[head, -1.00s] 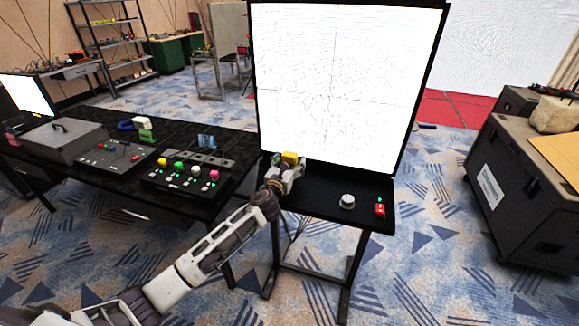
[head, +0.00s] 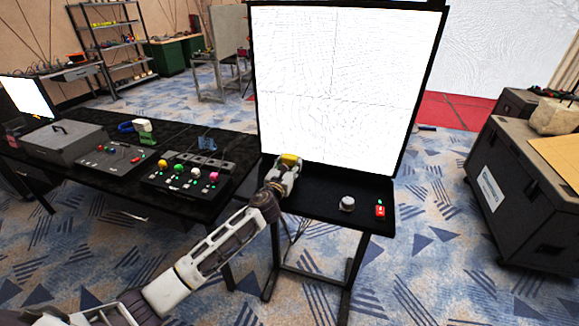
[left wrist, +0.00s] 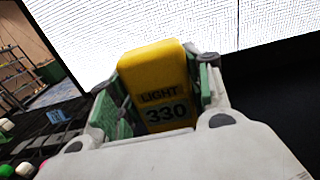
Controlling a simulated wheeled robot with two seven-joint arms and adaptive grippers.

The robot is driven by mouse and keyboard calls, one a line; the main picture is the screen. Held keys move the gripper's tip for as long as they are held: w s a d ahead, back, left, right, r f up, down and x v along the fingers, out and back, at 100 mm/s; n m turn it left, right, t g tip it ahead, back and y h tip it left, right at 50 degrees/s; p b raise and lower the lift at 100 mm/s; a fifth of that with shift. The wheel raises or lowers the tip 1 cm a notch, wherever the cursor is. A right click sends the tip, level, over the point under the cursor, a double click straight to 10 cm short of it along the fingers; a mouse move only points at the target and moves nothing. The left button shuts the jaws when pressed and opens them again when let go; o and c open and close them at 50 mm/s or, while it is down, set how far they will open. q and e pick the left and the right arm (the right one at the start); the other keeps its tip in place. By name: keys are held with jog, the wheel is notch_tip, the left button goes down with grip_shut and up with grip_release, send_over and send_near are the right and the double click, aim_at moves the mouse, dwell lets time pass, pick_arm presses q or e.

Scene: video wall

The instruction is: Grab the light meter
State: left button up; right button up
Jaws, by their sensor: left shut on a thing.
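The light meter (left wrist: 155,85) is a yellow block with a dark label reading LIGHT 330. In the left wrist view it stands between the green-padded fingers of my left gripper (left wrist: 160,92), which is shut on it. In the head view the light meter (head: 290,160) shows as a small yellow patch at the tip of my left gripper (head: 285,172), over the left end of the black shelf (head: 322,186) below the bright screen. The gripper hides its lower part, so I cannot tell whether it touches the shelf. My right gripper is not in view.
A white knob (head: 347,204) and a red device (head: 380,209) sit on the shelf's right part. The bright screen (head: 345,85) rises right behind it. A black table (head: 60,165) with a control box (head: 185,182) stands at left. A black case (head: 520,185) stands at right.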

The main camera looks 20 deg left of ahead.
pick_arm(q)
jog(key=shift+r, duration=0.6)
notch_tip(320, 180, up, 8)
jog(key=shift+f+p, duration=0.15)
jog(key=shift+p, duration=0.6)
jog(key=shift+r, duration=0.55)
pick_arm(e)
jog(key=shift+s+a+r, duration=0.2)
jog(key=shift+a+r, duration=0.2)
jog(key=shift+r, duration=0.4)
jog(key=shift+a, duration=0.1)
